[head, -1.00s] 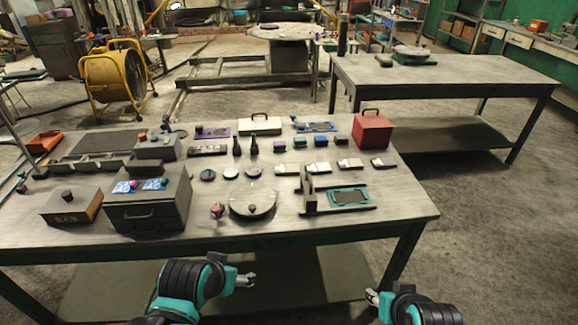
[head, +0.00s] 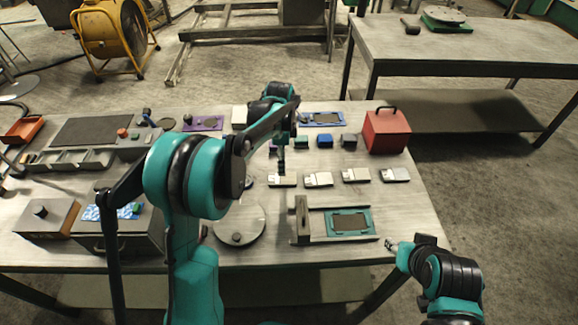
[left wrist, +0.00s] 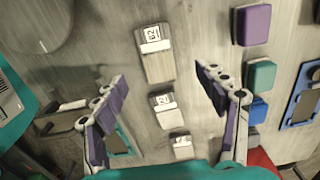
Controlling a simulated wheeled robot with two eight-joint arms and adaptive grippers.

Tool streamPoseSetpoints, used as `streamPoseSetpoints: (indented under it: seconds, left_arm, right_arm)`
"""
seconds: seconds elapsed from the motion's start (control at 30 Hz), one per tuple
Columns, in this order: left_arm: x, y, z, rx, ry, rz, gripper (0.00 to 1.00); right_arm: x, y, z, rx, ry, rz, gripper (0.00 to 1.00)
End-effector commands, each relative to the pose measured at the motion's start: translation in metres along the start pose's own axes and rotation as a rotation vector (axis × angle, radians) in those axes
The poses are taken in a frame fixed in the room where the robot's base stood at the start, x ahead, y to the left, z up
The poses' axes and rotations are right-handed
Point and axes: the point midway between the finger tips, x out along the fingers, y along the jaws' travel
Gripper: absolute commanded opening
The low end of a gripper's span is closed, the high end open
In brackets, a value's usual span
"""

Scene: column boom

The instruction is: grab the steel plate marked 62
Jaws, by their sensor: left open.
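The steel plate marked 62 (left wrist: 158,55) lies flat on the table with its white label facing up. In the head view it appears as the leftmost plate (head: 282,180) of a row. My left gripper (left wrist: 160,86) is open and empty above the row, its fingers spread to either side of it. The plate marked 62 is ahead of the fingertips in the left wrist view. In the head view the left gripper (head: 282,160) hangs over the leftmost plate. My right gripper (head: 391,246) is at the table's front right edge, too small to read.
A plate marked 21 (left wrist: 163,108) and another labelled plate (left wrist: 181,146) continue the row. Purple (left wrist: 252,24), green (left wrist: 260,76) and blue (left wrist: 257,110) blocks stand beside it. A red box (head: 386,132), a teal-framed fixture (head: 364,223) and a round disc (head: 250,218) are nearby.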

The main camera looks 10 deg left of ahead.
Motion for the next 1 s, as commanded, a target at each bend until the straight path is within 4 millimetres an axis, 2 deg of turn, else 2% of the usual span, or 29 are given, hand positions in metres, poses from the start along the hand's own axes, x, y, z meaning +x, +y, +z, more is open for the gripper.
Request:
streamPoseSetpoints:
  seconds: [0.37, 0.6, 0.7, 0.87, 0.9, 1.0]
  left_arm:
    - [0.039, 0.000, -0.001, 0.012, -0.001, 0.005, 0.72]
    - [0.075, 0.003, -0.001, 0.011, -0.001, 0.004, 0.72]
    - [0.081, 0.003, -0.001, 0.010, -0.001, 0.004, 0.72]
    - [0.080, 0.003, -0.001, 0.010, -0.001, 0.004, 0.72]
    - [0.080, 0.003, -0.001, 0.010, -0.001, 0.004, 0.67]
    - [0.079, 0.003, -0.001, 0.010, -0.001, 0.004, 0.41]
  right_arm:
    - [0.012, 0.000, 0.009, 0.000, 0.000, 0.000, 0.40]
    - [0.026, 0.000, 0.019, 0.000, 0.000, 0.000, 0.40]
    - [0.028, 0.000, 0.020, 0.000, 0.000, 0.000, 0.40]
    - [0.026, 0.000, 0.019, 0.000, 0.000, 0.000, 0.40]
    - [0.026, 0.000, 0.019, 0.000, 0.000, 0.000, 0.40]
    - [0.026, 0.000, 0.019, 0.000, 0.000, 0.000, 0.40]
